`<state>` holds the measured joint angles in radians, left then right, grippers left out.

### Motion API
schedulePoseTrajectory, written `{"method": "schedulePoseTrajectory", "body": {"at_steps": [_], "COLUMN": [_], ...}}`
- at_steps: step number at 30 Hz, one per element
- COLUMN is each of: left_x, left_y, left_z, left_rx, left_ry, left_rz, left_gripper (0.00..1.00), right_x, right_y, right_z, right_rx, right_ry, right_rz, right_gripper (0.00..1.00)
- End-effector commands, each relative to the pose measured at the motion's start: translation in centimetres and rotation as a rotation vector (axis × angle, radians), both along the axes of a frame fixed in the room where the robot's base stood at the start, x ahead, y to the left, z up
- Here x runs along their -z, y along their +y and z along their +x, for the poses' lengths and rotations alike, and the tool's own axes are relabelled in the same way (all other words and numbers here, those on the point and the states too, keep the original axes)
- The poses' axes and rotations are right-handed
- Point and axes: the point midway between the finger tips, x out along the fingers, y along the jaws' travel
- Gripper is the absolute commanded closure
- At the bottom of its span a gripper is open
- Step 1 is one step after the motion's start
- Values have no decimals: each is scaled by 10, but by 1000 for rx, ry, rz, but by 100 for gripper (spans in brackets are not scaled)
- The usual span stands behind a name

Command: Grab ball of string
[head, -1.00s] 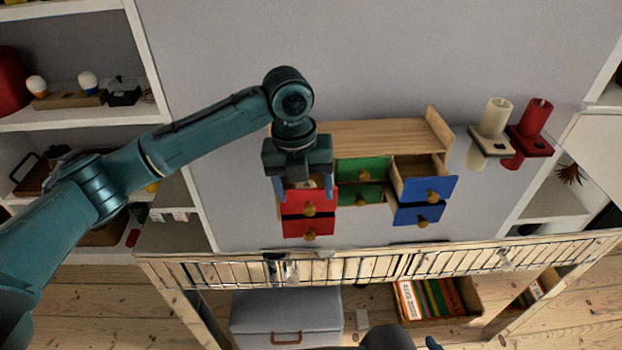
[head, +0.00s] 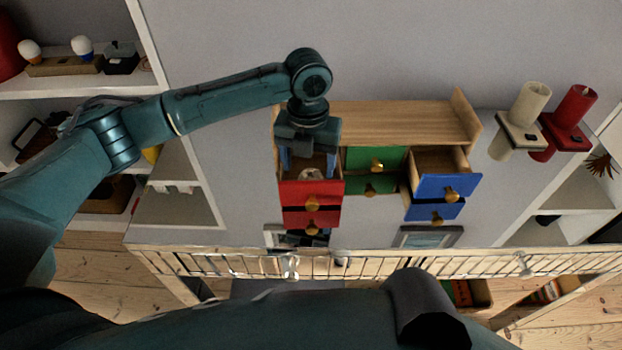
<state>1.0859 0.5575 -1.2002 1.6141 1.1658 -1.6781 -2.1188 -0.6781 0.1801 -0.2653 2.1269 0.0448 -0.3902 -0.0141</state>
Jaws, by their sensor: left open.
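A small pale round thing, which looks like the ball of string (head: 311,174), lies inside the open upper red drawer (head: 312,193). The drawer is in a small wooden chest (head: 400,122). My left gripper (head: 308,168) points down over this drawer. Its blue fingers are open, one on each side of the pale ball. The gripper body hides the back of the drawer, and I cannot tell whether the fingers touch the ball. My right gripper is not in view.
The upper blue drawer (head: 447,187) also stands open. Green drawers (head: 375,158) sit between the red and blue ones. A cream candle (head: 531,102) and a red candle (head: 574,107) stand on wall holders at right. A slatted ledge (head: 380,264) runs along the front.

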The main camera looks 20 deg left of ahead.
Motion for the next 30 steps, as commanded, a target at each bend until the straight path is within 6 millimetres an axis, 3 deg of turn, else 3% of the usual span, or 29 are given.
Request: {"method": "schedulePoseTrajectory", "body": {"at_steps": [10, 19, 30], "left_x": [46, 51, 51], "left_y": [-3, -3, -3], "left_z": [2, 2, 2], "left_rx": [0, 1, 1], "left_ry": [3, 0, 0], "left_rz": [1, 1, 1], "left_gripper": [32, 32, 62], "right_x": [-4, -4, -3], "right_y": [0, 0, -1], "right_z": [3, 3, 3], "right_rx": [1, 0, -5], "right_ry": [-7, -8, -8], "right_rz": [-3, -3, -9], "right_gripper": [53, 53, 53]}}
